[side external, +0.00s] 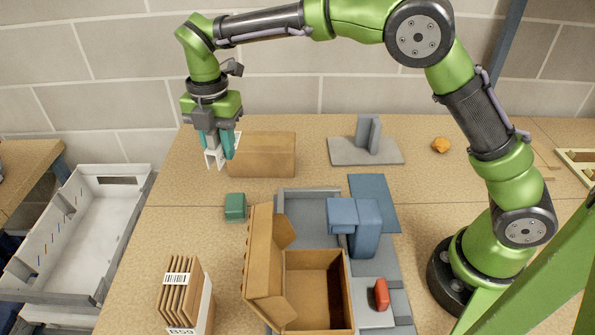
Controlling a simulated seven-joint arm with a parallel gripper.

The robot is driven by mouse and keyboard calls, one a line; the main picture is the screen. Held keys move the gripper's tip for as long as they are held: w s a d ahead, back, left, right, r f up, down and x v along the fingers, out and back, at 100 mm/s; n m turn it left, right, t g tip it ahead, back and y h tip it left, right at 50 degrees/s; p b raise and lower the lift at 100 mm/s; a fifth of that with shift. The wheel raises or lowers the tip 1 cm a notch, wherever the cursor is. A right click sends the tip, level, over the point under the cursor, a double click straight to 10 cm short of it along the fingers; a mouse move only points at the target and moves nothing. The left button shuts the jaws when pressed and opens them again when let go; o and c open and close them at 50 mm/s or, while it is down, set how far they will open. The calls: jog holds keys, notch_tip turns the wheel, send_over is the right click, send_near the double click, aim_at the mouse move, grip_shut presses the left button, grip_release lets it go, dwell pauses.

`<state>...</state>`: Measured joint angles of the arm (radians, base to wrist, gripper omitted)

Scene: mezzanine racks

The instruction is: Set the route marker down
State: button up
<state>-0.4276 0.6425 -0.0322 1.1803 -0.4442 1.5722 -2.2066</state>
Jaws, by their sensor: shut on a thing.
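My gripper (216,152) is at the left back of the bench, pointing down, with its teal fingers closed on a small white piece (211,160). This white piece looks like the route marker; it has leg-like ends below the fingers, and the fingers hide part of it. It is in front of the left end of a closed brown carton (265,155). I cannot tell whether it touches the carton or the bench top (180,215).
A green block (235,206) sits nearer the camera. An open carton (318,285) stands by a blue-grey machine (362,225) with a red part (381,294). Flat cartons (180,288) stand front left. A grey stand (350,152) and orange lump (440,145) are behind. A white tray (85,235) is left.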

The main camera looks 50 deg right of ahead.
jog(key=s+a+f+n, duration=0.15)
jog(key=s+a, duration=0.25)
jog(key=a, duration=0.9)
jog(key=shift+n, duration=0.45)
jog(key=f, duration=1)
jog(key=shift+d, duration=0.3)
jog(key=shift+f, duration=2.3)
jog(key=shift+f, duration=0.1)
jog(key=o, duration=1)
